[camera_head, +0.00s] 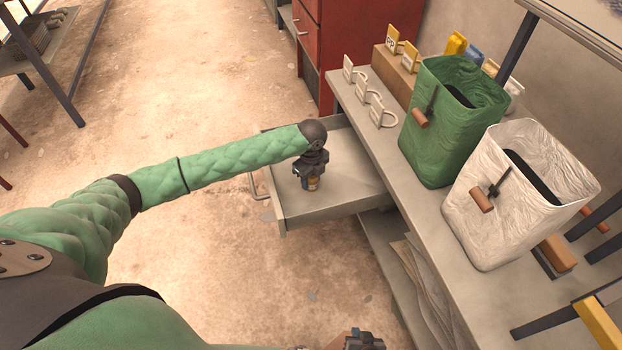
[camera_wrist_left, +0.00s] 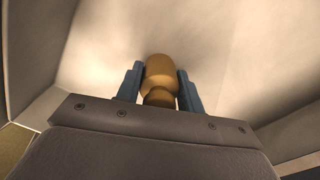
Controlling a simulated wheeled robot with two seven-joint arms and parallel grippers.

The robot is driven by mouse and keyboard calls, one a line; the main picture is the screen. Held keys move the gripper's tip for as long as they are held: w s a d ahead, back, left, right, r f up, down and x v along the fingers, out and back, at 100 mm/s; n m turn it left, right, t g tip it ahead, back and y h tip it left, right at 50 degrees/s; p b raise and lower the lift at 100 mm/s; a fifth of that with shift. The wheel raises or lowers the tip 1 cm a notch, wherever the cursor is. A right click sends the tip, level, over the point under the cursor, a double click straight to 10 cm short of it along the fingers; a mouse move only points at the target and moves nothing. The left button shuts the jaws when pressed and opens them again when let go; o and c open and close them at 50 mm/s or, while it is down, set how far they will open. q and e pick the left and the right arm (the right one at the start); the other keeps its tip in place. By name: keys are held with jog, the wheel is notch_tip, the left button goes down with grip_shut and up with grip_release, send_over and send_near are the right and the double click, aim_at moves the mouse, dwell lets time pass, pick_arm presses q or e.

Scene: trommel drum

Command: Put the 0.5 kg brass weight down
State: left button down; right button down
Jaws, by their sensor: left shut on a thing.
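The brass weight (camera_wrist_left: 162,78) shows in the left wrist view as a rounded, golden-brown knob shape between two blue fingers. My left gripper (camera_wrist_left: 160,88) is shut on it. In the head view my left gripper (camera_head: 311,180) points down inside the open drawer, and a small part of the brass weight (camera_head: 313,184) shows between its fingers. The weight is low, close to the drawer's floor; I cannot tell whether it touches. The pulled-out drawer (camera_head: 345,185) is pale and looks otherwise empty. My right gripper (camera_head: 362,341) shows only partly at the bottom edge.
A green bag (camera_head: 425,140) and a white bag (camera_head: 490,225) stand on the bench (camera_head: 425,210) at the right. Several tags with rings line its back part. A red cabinet (camera_head: 350,40) stands behind the drawer. The drawer walls surround my left gripper.

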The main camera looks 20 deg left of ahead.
pick_arm(q)
jog(key=shift+r, duration=0.1)
jog(key=c, duration=0.9)
grip_release()
notch_tip(320, 180, up, 12)
jog(key=shift+p, duration=0.7)
